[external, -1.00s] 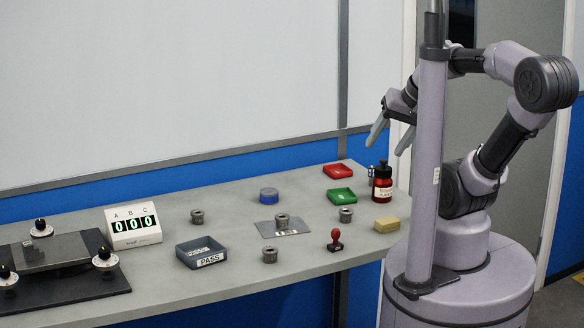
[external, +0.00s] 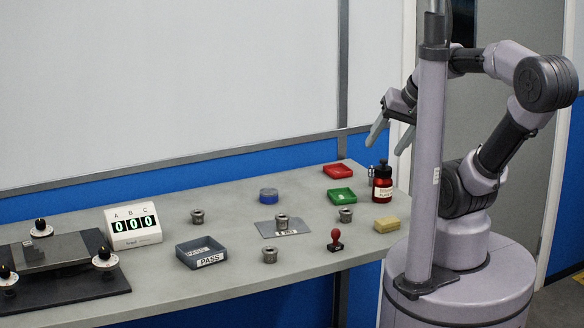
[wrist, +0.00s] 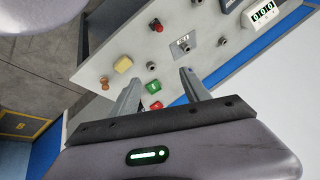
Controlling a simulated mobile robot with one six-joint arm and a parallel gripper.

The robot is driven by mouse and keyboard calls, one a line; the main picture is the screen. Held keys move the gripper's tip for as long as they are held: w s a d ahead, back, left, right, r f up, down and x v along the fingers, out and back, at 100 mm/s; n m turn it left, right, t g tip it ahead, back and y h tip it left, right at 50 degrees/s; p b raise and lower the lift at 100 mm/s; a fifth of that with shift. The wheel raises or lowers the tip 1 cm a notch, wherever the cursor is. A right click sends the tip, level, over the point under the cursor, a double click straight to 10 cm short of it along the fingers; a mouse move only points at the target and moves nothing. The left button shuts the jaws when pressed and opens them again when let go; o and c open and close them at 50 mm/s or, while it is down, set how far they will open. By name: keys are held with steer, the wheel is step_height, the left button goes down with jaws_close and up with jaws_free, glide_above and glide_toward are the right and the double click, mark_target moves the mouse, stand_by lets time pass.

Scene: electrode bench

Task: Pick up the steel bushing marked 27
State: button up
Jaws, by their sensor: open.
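Several grey steel bushings stand on the bench; no number is readable on any, so I cannot tell which is 27. In the external view one bushing (external: 282,221) stands on a grey labelled plate (external: 268,227). Another bushing (external: 345,214) is beside the green tray, one (external: 269,255) is near the front edge, and one (external: 197,216) is further left. My gripper (external: 387,143) is open and empty, high above the bench's right end and apart from every bushing. In the wrist view its fingers (wrist: 159,82) are spread, with a bushing (wrist: 151,65) showing beyond them.
A green tray (external: 341,196), red tray (external: 338,171), red bottle (external: 382,187), yellow block (external: 386,225) and red stamp (external: 335,241) crowd the right end. A blue round item (external: 268,195), PASS tray (external: 188,262) and counter display (external: 134,236) stand further left. A whiteboard backs the bench.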

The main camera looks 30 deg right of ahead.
steer(key=shift+c, duration=0.3)
steer(key=w+a+r+n+p, duration=0.2)
steer(key=w+a+r+n, duration=0.15)
steer(key=w, duration=0.55)
steer(key=n+g, duration=0.2)
steer(key=n, duration=0.7)
glide_above(199, 223)
steer(key=s+d, duration=0.1)
steer(key=d, duration=0.1)
steer(key=shift+y, duration=0.4)
step_height(199, 223, down, 23)
steer(key=shift+a, duration=0.1)
steer(key=b+x, duration=0.2)
steer(key=x, duration=0.4)
steer(key=shift+w, duration=0.15)
steer(key=shift+c, duration=0.4)
jaws_close()
